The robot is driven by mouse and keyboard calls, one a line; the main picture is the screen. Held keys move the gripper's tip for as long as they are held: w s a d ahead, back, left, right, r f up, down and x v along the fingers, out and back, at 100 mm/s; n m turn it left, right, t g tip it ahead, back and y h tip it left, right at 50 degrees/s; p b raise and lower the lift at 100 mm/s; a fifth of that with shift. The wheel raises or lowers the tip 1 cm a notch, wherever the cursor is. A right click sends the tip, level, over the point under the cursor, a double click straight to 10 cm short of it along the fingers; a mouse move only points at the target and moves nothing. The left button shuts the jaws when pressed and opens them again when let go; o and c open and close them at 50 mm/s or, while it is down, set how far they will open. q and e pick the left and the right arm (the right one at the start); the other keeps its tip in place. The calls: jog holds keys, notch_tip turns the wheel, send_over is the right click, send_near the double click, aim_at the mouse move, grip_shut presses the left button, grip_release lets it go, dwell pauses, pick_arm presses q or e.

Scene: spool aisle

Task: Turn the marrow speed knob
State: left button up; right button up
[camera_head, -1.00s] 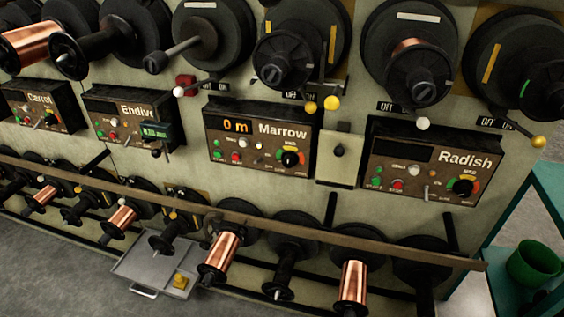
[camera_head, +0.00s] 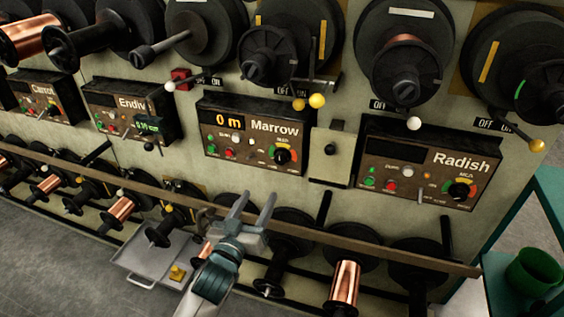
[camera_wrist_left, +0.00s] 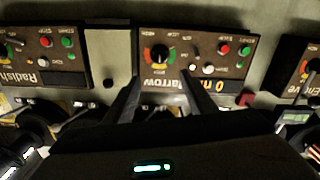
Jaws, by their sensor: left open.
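The Marrow control box (camera_head: 231,151) is on the wall in the middle of the head view, with a lit orange "0 m" display. Its black speed knob (camera_head: 282,156) sits on an orange, yellow and green dial at the box's right. My left gripper (camera_head: 256,203) is open and empty, below and a little left of the knob in the picture, fingers pointing up. In the left wrist view the Marrow box appears upside down, and the knob (camera_wrist_left: 160,53) shows just beyond the two spread fingertips (camera_wrist_left: 162,80), apart from them. My right gripper is out of view.
The Radish box (camera_head: 415,170) is to the right and the Endive box (camera_head: 108,101) to the left. Yellow-tipped levers (camera_head: 317,100) hang above Marrow. A long rail (camera_head: 380,247) and spools (camera_head: 344,285) run below. A grey tray (camera_head: 140,260) is lower left.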

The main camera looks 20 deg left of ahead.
pick_arm(q)
jog(key=shift+w+f, duration=0.1)
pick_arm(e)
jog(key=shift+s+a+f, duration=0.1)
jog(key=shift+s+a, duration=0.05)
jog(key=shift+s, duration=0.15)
pick_arm(q)
jog(key=p, duration=0.2)
send_near(280, 160)
jog(key=w, duration=0.8)
jog(key=shift+w, duration=0.6)
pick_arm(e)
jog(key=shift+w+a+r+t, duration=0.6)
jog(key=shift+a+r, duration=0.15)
pick_arm(q)
jog(key=c, duration=1)
jog(key=shift+c, duration=0.2)
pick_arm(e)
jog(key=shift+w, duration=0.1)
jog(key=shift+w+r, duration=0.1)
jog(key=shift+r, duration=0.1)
